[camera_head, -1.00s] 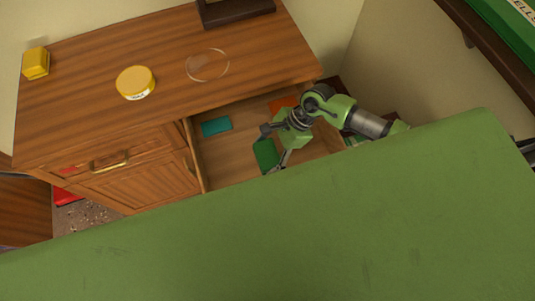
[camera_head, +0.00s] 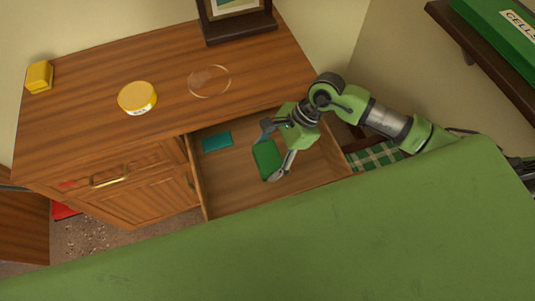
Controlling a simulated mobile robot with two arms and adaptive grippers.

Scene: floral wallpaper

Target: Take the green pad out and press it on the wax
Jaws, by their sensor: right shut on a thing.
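The green pad (camera_head: 265,160) is over the open drawer, between the fingers of my right gripper (camera_head: 272,153), which is shut on it. Whether the pad touches the drawer floor I cannot tell. The wax (camera_head: 136,93) is a round yellow tin with a pale label on its side, standing on the wooden cabinet top, left of the gripper. My left gripper is not in view.
A teal pad (camera_head: 217,141) lies in the open drawer (camera_head: 230,190). A clear round disc (camera_head: 209,81), a yellow block (camera_head: 39,76) and a framed picture (camera_head: 238,28) are on the cabinet top (camera_head: 80,125). A wall shelf (camera_head: 490,60) is at right.

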